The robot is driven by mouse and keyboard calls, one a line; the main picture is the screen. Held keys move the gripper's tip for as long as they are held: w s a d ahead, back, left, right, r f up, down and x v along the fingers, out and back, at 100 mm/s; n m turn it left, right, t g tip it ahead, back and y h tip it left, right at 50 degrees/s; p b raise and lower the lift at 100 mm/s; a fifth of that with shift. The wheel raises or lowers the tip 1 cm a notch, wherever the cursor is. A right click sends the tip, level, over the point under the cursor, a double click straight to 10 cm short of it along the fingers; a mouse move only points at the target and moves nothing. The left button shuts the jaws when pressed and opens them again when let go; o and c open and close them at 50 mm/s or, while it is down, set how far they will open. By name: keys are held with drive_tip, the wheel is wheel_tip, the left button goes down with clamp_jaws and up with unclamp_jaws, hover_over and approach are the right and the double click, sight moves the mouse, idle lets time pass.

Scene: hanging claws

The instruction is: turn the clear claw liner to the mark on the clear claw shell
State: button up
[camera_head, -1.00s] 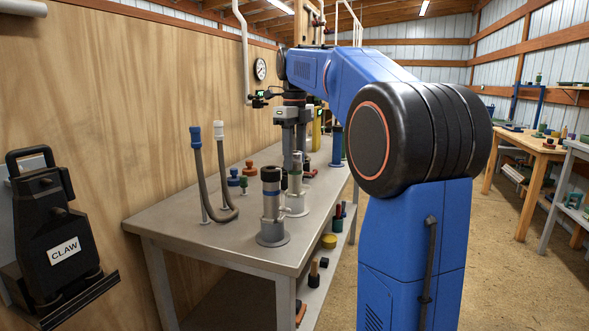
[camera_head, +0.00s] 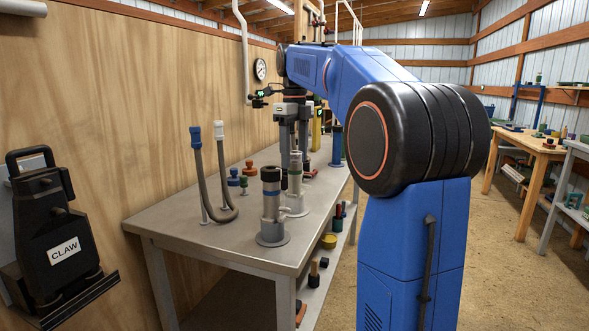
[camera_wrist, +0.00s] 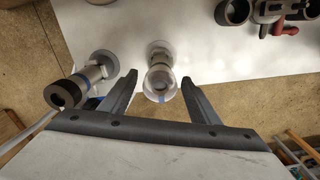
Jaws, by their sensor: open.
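The clear claw shell (camera_wrist: 158,62) stands upright on the bench in the wrist view, with the pale ring of the clear liner (camera_wrist: 160,88) at its top. A small blue patch shows at the near side of this ring; I cannot tell whether it is on the liner or the shell. In the head view the clear claw (camera_head: 295,185) stands behind a black-topped one. My gripper (camera_wrist: 158,79) is open, its two fingers on either side of the liner with visible gaps. In the head view my gripper (camera_head: 294,142) is above the clear claw, pointing down.
A black-topped claw (camera_wrist: 65,92) stands close to the left finger; it also shows in the head view (camera_head: 271,210). Two hoses (camera_head: 225,214), coloured knobs (camera_head: 246,168) and a blue cylinder (camera_head: 336,148) stand on the bench (camera_head: 190,230). The bench's front left is clear.

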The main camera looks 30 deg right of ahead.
drive_tip(key=shift+r, duration=1.55)
